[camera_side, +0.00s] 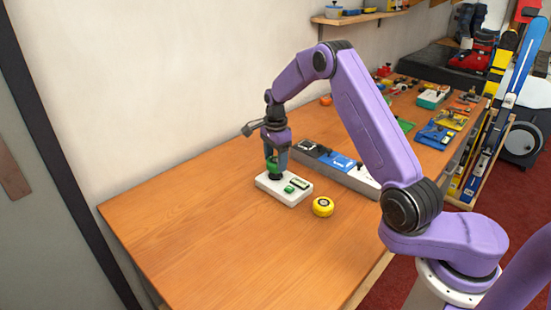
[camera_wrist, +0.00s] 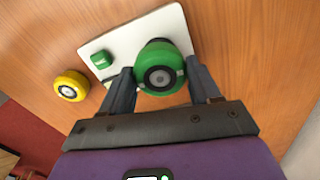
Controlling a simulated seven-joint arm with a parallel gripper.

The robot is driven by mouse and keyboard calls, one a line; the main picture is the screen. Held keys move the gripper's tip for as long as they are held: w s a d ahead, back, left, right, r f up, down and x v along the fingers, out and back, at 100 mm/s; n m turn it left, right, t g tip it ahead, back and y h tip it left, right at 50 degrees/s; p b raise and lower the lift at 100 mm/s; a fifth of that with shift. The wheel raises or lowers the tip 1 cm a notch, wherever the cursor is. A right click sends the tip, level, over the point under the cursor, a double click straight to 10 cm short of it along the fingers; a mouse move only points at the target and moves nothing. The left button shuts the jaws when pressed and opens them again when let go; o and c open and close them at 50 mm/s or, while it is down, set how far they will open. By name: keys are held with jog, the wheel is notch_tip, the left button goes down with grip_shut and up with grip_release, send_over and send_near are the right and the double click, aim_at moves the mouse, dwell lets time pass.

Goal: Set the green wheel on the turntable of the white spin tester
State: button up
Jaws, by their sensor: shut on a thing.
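The green wheel (camera_wrist: 160,67) has a grey hub and sits between the two fingers of my gripper (camera_wrist: 160,85) in the wrist view. In the side view my gripper (camera_side: 275,163) points down and is shut on the green wheel (camera_side: 274,165), directly above the left part of the white spin tester (camera_side: 295,196). The tester is a flat white box with a green button and a small dark display. It also shows behind the wheel in the wrist view (camera_wrist: 124,52). The turntable is mostly hidden under the wheel; I cannot tell whether they touch.
A yellow wheel (camera_side: 323,206) lies on the bench right of the tester. A long grey block (camera_side: 340,168) with black, blue and white pads stands behind it. The bench's left and front (camera_side: 210,240) are clear. Tools and bindings crowd the far end.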

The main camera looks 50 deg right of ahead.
jog(key=shift+f, duration=1.05)
dwell(0.4)
jog(key=o, duration=1.4)
jog(key=shift+c, duration=0.2)
jog(key=shift+r, duration=0.1)
notch_tip(320, 180, up, 11)
jog(key=shift+r, duration=0.15)
dwell(0.4)
